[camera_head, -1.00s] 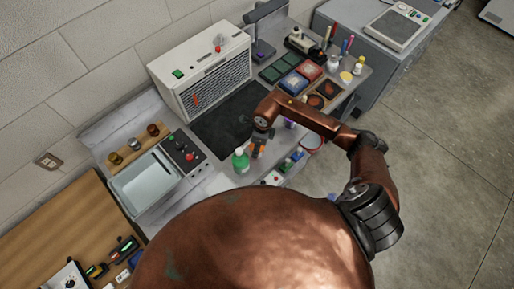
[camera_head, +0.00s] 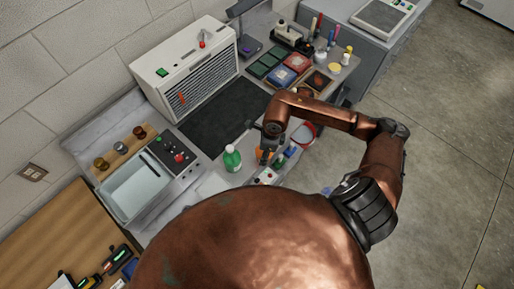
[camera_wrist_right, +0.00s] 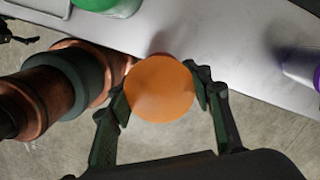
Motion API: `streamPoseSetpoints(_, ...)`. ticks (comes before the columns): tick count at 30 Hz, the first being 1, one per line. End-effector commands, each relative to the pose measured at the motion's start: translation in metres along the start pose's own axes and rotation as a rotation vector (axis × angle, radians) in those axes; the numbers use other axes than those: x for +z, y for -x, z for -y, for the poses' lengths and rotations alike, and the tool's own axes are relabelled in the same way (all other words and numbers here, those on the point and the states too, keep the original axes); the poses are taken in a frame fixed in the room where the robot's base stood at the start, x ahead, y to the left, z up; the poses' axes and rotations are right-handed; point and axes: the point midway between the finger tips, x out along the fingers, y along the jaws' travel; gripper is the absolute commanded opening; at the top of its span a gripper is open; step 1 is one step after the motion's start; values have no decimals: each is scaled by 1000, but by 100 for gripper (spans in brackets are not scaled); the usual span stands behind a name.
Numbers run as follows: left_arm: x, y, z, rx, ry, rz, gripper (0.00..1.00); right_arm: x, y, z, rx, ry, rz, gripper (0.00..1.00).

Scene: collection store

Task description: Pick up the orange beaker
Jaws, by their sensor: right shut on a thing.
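The orange beaker (camera_wrist_right: 159,89) shows as a round orange shape in the right wrist view, between the two dark fingers of my right gripper (camera_wrist_right: 160,96). The fingers are shut on its sides. In the head view, a small part of the beaker (camera_head: 259,153) shows beside the right gripper (camera_head: 267,155), near the front edge of the bench; the gripper and wrist cover the rest. I cannot tell how far it is above the bench. My left gripper is not in view.
A green bottle (camera_head: 232,159) stands just left of the right gripper. Small coloured items (camera_head: 283,157) lie close on its right. A red-rimmed round thing (camera_head: 303,133) is behind them. A dark mat (camera_head: 222,117) lies clear in front of the white heater-like box (camera_head: 187,68).

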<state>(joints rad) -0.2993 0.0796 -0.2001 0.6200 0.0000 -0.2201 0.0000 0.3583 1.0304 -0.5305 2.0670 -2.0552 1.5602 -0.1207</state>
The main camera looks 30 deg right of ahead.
Motion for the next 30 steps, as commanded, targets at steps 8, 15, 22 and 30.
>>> streamPoseSetpoints(8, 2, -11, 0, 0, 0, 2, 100, -31, 2, -20, -1, 0, -2, 16)
streamPoseSetpoints(15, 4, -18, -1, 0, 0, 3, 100, -52, 5, -34, -1, 0, -2, 16)
streamPoseSetpoints(22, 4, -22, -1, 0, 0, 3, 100, -66, 7, -44, -1, 0, -1, 16)
streamPoseSetpoints(30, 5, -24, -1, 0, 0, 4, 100, -75, 9, -50, -1, 1, -1, 16)
